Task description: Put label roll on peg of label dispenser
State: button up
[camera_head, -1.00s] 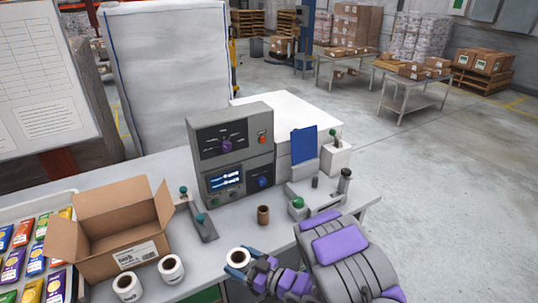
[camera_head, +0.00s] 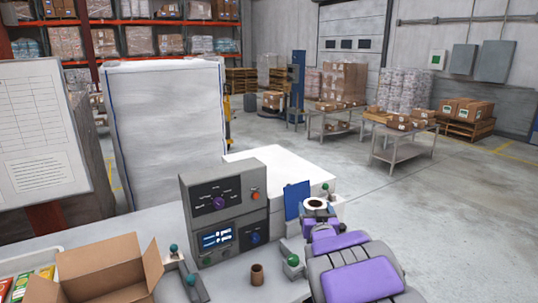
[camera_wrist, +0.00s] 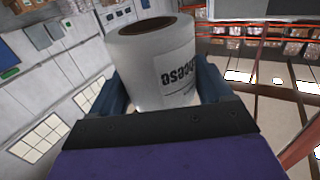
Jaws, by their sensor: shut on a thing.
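The label roll (camera_head: 315,203) is white with a brown core and sits upright in my gripper (camera_head: 318,213). In the wrist view the roll (camera_wrist: 155,65) shows dark print on its side, and the blue fingers of my gripper (camera_wrist: 160,92) clasp it from both sides. In the head view the roll is in front of a blue plate (camera_head: 296,200) on what looks like the label dispenser, at the right of the bench. My arm and the roll hide most of that unit. No peg can be made out; whether the roll touches anything there is unclear.
A grey control box (camera_head: 224,207) with a lit display stands left of my gripper. A small brown core (camera_head: 257,275) and a green-knobbed device (camera_head: 293,262) are on the bench. An open carton (camera_head: 110,275) is at lower left. Open floor lies right.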

jog(key=s+a+f+n+g+y+p, duration=0.15)
jog(key=a+f+y, duration=0.3)
jog(key=f, duration=0.45)
jog(key=s+a+f+n+y, duration=0.3)
jog(key=a+f, duration=0.2)
jog(key=f, duration=0.3)
jog(key=s+a+f+n+g+y+p, duration=0.1)
jog(key=s+a+f+n+g+y, duration=0.15)
jog(key=s+a+f, duration=0.4)
jog(key=s+a+f+n+g+y, duration=0.2)
jog(key=s+a+f+y, duration=0.15)
jog(key=s, duration=0.55)
jog(key=shift+h, duration=0.25)
jog(key=w+a, duration=0.1)
jog(key=w, duration=0.3)
jog(key=w+a+f+b, duration=0.1)
jog(key=w+a, duration=0.1)
jog(key=w, duration=0.3)
jog(key=w+a+b, duration=0.1)
jog(key=w+a, duration=0.1)
jog(key=w, duration=0.3)
jog(key=shift+a+f, duration=0.25)
jog(key=shift+f, duration=0.1)
jog(key=shift+w+f, duration=0.1)
jog(key=shift+w, duration=0.1)
notch_tip(320, 180, down, 4)
jog(key=shift+r+b, duration=0.25)
jog(key=shift+b, duration=0.45)
jog(key=shift+s+r, duration=0.1)
